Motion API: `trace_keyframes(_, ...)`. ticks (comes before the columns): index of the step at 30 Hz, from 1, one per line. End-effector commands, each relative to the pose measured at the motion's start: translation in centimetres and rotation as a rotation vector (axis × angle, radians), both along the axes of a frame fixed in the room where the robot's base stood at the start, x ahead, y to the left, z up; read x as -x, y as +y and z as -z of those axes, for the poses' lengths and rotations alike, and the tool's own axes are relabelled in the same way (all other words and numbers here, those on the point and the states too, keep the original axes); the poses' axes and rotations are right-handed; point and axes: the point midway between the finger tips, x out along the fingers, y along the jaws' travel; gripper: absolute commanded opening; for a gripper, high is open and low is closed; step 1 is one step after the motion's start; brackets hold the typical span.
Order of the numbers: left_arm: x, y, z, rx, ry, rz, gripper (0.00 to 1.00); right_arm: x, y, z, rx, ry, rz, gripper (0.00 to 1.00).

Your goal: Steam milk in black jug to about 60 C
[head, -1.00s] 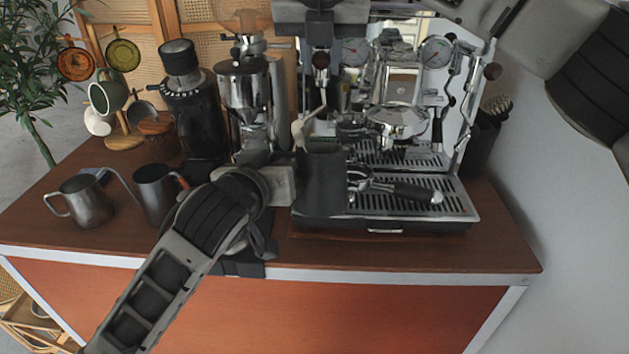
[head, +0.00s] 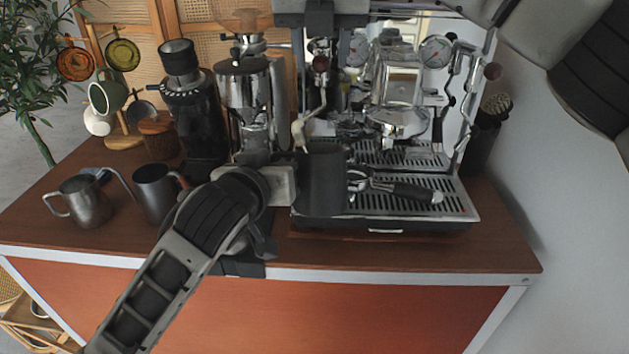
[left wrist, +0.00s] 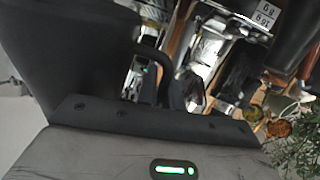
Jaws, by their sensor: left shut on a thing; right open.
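The black jug (head: 322,180) is upright in front of the left part of the espresso machine (head: 400,105). My left gripper (head: 282,186) is shut on it from the left; the fingertips are largely hidden. In the left wrist view the jug (left wrist: 75,60) is a large dark shape at upper left. The steam wand (head: 299,130) hangs down to the left part of the jug's rim. Its tip seems just inside, but the depth and the milk cannot be seen. My right gripper (head: 320,20) is open at the top edge, above the dark steam knob (head: 321,63).
A portafilter (head: 400,190) lies on the drip tray (head: 455,205), right of the jug. Two steel jugs (head: 85,202) (head: 154,192) stand at left. Grinders (head: 190,110) (head: 245,95) stand behind my left arm. The counter's front right (head: 500,250) is clear.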

Motion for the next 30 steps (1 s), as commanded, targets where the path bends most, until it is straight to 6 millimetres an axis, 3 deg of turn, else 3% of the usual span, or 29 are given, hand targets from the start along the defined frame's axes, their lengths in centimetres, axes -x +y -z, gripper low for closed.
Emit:
trace_keyframes(16, 0.0, -0.2, -0.2, 0.003, -0.004, 0.005, 0.0, 0.0, 0.0, -5.5, -0.001, -0.001, 0.0, 0.44)
trace_keyframes(30, 0.0, -0.2, -0.2, 0.003, -0.004, 0.005, 0.0, 0.0, 0.0, -6.2, -0.001, 0.001, 0.0, 0.44)
